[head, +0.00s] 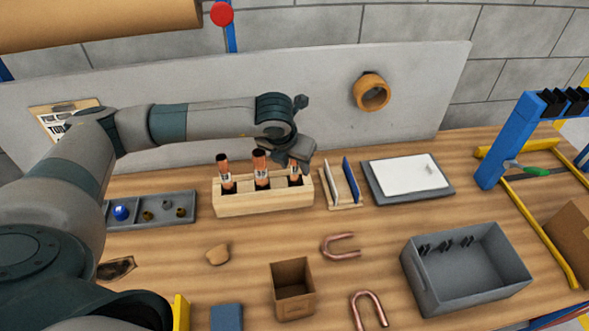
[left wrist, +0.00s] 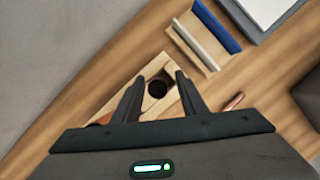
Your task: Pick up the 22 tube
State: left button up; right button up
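A wooden block (head: 262,199) holds three upright copper tubes with dark tops and small labels. The left tube (head: 226,172), middle tube (head: 260,168) and right tube (head: 295,177) stand in a row. The labels are too small to read surely, so I cannot tell which is the 22 tube. My left gripper (head: 299,164) is over the right tube and partly hides its top. In the left wrist view its two fingers (left wrist: 158,84) are spread apart, with a dark round opening (left wrist: 157,89) between them. My right gripper is not in view.
A rack with white and blue plates (head: 343,187) and a grey tray with a white sheet (head: 410,177) stand right of the block. A grey bin (head: 466,270), a cardboard box (head: 293,288) and bent copper tubes (head: 341,247) are in front. A parts tray (head: 152,209) is left.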

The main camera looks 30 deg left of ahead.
pick_arm(q)
jog(key=shift+w+f, duration=0.1)
jog(key=shift+f, duration=0.05)
jog(key=shift+c, duration=0.4)
grip_shut()
notch_tip(320, 180, up, 9)
jog(key=b, duration=0.4)
jog(key=shift+b, duration=0.3)
jog(key=shift+r, duration=0.6)
